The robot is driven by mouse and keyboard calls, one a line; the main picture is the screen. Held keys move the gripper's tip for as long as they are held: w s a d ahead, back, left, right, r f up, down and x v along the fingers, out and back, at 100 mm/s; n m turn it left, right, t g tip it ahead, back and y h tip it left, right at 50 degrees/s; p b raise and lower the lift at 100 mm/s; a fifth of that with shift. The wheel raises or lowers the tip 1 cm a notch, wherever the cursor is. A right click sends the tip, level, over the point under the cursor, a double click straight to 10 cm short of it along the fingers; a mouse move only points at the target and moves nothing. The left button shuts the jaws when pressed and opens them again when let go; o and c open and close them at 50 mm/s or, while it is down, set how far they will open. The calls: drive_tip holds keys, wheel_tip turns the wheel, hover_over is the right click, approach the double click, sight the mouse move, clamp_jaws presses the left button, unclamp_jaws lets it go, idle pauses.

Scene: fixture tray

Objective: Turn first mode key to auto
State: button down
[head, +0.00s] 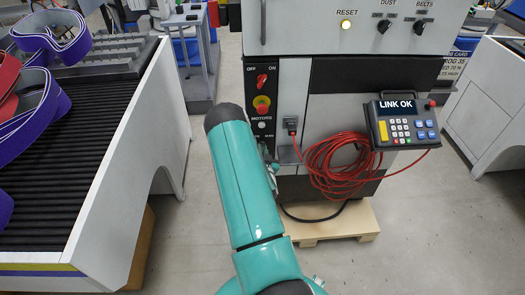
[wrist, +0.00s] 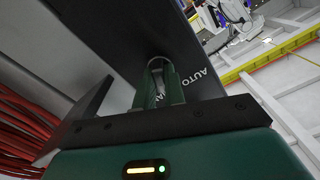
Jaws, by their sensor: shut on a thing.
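My gripper (wrist: 160,98) is shut on the mode key (wrist: 160,84), which shows only as a thin pale piece between the two fingers. A rounded collar shows just beyond the fingertips, against the dark panel (wrist: 108,40). The word AUTO is printed on that panel, to the right of the fingers. The key's exact angle is hard to tell. In the head view my teal arm reaches to the lower part of the dark control strip (head: 262,90), and the arm hides most of my gripper and the key.
Above on the strip are a red OFF/ON switch (head: 262,80) and a red MOTORS button (head: 261,102). A coiled red cable (head: 335,165) hangs to the right, below a pendant (head: 403,124) reading LINK OK. A lit RESET lamp (head: 346,25) is above. A roller conveyor (head: 125,150) stands left.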

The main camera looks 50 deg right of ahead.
drive_tip(key=n, duration=1)
drive_tip(key=shift+a+f+n, duration=0.1)
drive_tip(key=shift+n, duration=0.3)
idle(0.3)
drive_tip(key=c, duration=1.5)
unclamp_jaws()
drive_tip(key=shift+s, duration=0.1)
drive_tip(key=v, duration=1.3)
drive_tip(key=shift+s+a, duration=0.2)
drive_tip(key=shift+a, duration=0.1)
